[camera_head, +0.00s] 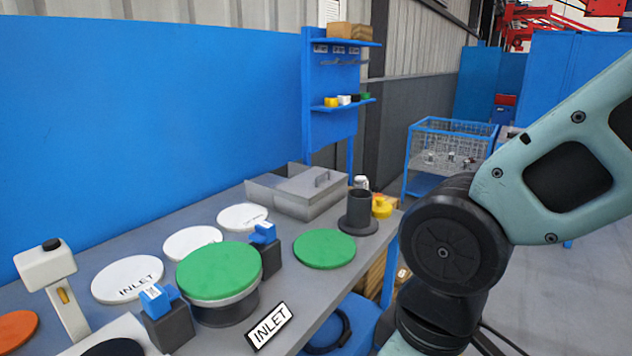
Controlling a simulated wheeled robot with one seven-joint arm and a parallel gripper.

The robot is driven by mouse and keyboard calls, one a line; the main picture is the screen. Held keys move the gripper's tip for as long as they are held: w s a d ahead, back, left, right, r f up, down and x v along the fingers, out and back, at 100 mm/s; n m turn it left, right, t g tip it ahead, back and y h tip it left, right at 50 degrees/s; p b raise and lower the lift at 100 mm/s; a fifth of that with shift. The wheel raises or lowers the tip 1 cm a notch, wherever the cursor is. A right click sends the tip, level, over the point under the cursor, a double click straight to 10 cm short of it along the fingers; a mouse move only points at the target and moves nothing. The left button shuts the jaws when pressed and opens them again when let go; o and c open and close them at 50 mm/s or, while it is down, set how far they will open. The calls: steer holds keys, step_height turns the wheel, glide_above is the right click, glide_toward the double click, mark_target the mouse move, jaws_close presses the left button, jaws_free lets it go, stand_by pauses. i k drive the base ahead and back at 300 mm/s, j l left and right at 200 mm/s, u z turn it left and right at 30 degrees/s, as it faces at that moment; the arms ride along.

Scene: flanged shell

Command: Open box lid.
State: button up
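A grey metal box (305,204) stands at the far end of the workbench, near the blue tool stand. My arm fills the right side of the view, in front of the bench and well short of the box. My gripper is out of view.
A dark flanged pipe (358,213) and a yellow object (382,207) stand right of the box. A green disc (325,249) lies in front; another green disc (219,269) tops a dark flanged shell. White discs (192,242) lie left. A blue wall (150,110) runs behind.

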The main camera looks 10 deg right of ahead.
mark_target(316, 183)
steer(key=i+l+u, duration=0.4)
steer(key=i+l, duration=0.4)
